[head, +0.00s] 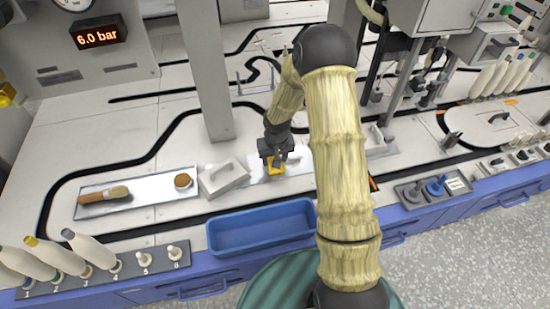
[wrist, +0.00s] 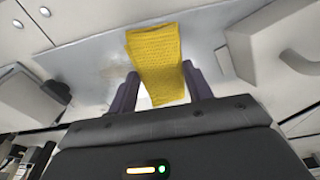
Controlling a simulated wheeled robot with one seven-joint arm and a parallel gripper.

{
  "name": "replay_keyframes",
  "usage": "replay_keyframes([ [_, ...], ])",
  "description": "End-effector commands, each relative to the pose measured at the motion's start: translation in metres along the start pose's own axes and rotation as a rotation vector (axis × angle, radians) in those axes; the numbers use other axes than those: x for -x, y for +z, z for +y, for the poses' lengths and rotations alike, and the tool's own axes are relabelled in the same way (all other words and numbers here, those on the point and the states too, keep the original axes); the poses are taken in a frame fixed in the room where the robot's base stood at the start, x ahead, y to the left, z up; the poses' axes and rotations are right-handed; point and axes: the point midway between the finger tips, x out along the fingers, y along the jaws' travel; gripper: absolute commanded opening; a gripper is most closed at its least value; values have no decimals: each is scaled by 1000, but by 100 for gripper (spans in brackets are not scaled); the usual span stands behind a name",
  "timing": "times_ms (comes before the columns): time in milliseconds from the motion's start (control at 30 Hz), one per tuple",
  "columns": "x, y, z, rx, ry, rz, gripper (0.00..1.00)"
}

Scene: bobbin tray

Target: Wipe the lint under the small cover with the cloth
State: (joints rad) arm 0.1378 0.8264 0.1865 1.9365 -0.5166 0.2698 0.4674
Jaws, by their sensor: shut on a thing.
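My gripper (head: 276,156) is shut on a folded yellow cloth (head: 276,168), low over a shiny metal strip (head: 300,168). In the wrist view the cloth (wrist: 156,62) stands out between the two dark fingers (wrist: 160,86). I cannot tell whether it touches the strip. A faint brownish smudge, perhaps lint, shows on the strip (wrist: 90,50) left of the cloth. A pale grey cover with a handle (head: 222,177) sits just left of my gripper. Another pale grey piece (head: 378,141) is right of my arm, partly hidden; I cannot tell which is the small cover.
A metal tray (head: 152,188) at left holds a wooden-handled brush (head: 104,195) and a round brown item (head: 183,180). A blue bin (head: 262,228) is at the front edge. A grey post (head: 207,75) stands behind the grey cover. Several bobbins (head: 55,257) stand at front left.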

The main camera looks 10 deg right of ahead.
Motion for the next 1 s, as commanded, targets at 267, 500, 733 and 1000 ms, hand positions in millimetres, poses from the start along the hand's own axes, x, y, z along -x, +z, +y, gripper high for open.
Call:
replay_keyframes([
  [267, -5, 1, 1, -1, 0, 0, 32],
  [500, -8, 1, 1, -2, 1, 0, 32],
  [733, -9, 1, 3, -3, 1, 0, 32],
  [1000, -6, 1, 21, -5, 1, 0, 32],
])
